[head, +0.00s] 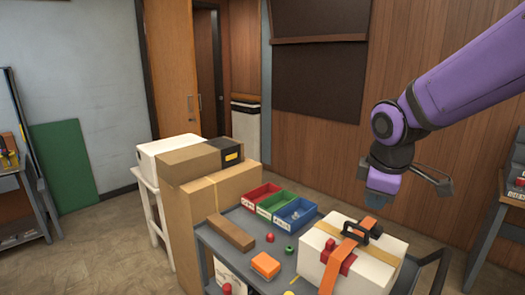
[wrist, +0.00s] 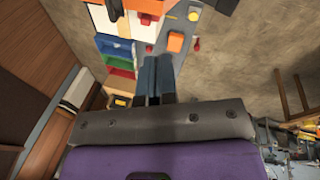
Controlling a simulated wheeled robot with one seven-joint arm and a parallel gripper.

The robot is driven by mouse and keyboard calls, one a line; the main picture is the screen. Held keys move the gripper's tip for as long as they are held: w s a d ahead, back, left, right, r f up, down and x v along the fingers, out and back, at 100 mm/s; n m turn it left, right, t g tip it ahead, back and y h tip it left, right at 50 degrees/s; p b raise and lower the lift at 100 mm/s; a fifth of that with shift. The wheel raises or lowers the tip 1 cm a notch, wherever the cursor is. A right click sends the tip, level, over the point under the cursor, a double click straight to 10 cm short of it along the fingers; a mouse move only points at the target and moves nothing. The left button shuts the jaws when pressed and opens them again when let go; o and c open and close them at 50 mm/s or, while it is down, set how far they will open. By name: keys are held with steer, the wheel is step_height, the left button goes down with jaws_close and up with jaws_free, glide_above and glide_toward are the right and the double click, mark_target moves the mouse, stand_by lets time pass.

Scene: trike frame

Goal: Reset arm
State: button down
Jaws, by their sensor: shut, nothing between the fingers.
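My purple arm comes in from the upper right in the head view. My gripper (head: 382,184) hangs below its wrist, above and behind the white case (head: 392,262) with the orange strap on the grey cart. In the wrist view the two blue fingers of my gripper (wrist: 155,78) lie side by side, shut, with nothing held. The gripper is clear of the cart and touches nothing that I can see. The fingertips are partly hidden by the wrist parts in the head view.
The cart (head: 240,262) carries a red bin (head: 259,194), green bin (head: 275,203), blue bin (head: 296,215), brown block (head: 230,232) and orange block (head: 265,264). Cardboard boxes (head: 215,200) stand left of it. A grey table (head: 497,215) is at right. A wooden wall is behind.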

steer(key=s+d+r+m+t, duration=0.1)
steer(key=s+d+r+m, duration=0.2)
steer(key=s+m, duration=0.3)
steer(key=s+d+r+m+t, duration=0.1)
steer(key=s+d+r+m, duration=0.3)
steer(key=s, duration=0.7)
steer(key=shift+s+d+r+m+y, duration=0.25)
steer(key=shift+r+m, duration=0.3)
steer(key=shift+m, duration=0.65)
